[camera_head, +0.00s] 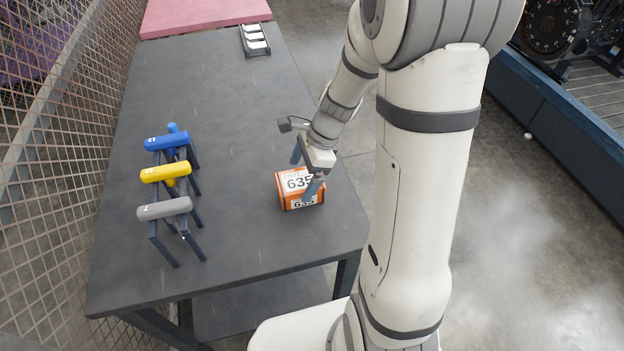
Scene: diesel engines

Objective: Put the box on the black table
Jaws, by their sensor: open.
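An orange box (290,204) with white labels reading 635 sits on the black table (235,100), near its right edge. My gripper (305,178) is right at the box from above, with one finger in front of the box's right part and the other behind its top edge. The jaws are open. I cannot tell whether the fingers touch the box. Part of the box's right side is hidden by the front finger.
A small tray (255,40) with white pieces lies at the far end. A mesh fence (60,150) runs along the left. The table's middle is clear.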

